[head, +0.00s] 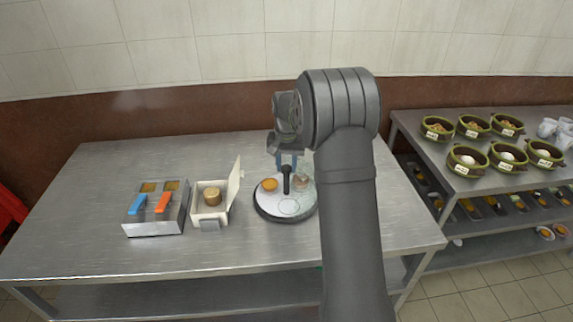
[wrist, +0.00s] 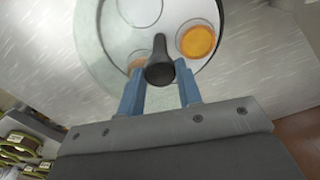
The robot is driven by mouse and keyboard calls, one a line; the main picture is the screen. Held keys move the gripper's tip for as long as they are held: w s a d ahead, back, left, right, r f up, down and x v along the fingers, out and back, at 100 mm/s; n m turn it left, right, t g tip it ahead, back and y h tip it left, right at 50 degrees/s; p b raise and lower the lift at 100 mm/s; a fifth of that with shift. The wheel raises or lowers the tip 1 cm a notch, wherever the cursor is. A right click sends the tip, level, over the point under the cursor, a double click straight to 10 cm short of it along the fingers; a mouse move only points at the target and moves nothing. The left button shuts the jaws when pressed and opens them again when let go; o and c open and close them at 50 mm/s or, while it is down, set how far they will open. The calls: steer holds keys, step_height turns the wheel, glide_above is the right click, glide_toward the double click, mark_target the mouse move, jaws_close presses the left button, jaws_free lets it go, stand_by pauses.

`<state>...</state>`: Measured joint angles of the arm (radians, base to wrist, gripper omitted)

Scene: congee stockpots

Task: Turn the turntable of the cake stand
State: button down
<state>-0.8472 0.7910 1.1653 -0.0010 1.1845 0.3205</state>
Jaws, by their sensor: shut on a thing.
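The cake stand's round white turntable (head: 272,207) sits on the steel table, with a dark rim below it. A black upright handle (head: 286,184) rises from it. The turntable (wrist: 100,45) also fills the top of the wrist view, with an orange disc (wrist: 198,41) in one ring and another outlined ring beside it. My gripper (head: 290,162) points down over the turntable's far side. In the wrist view its blue fingers (wrist: 159,70) are on either side of the black handle (wrist: 160,72) and shut on it. My arm hides part of the turntable's right side in the head view.
A white box (head: 210,213) with its lid up holds a brown round thing, left of the stand. Further left is a metal container (head: 153,226) with blue and orange handles. A right-hand shelf (head: 420,150) bears several green bowls. The table's front left is clear.

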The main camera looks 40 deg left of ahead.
steer(key=shift+n, duration=12)
steer(key=c, duration=1)
jaws_free()
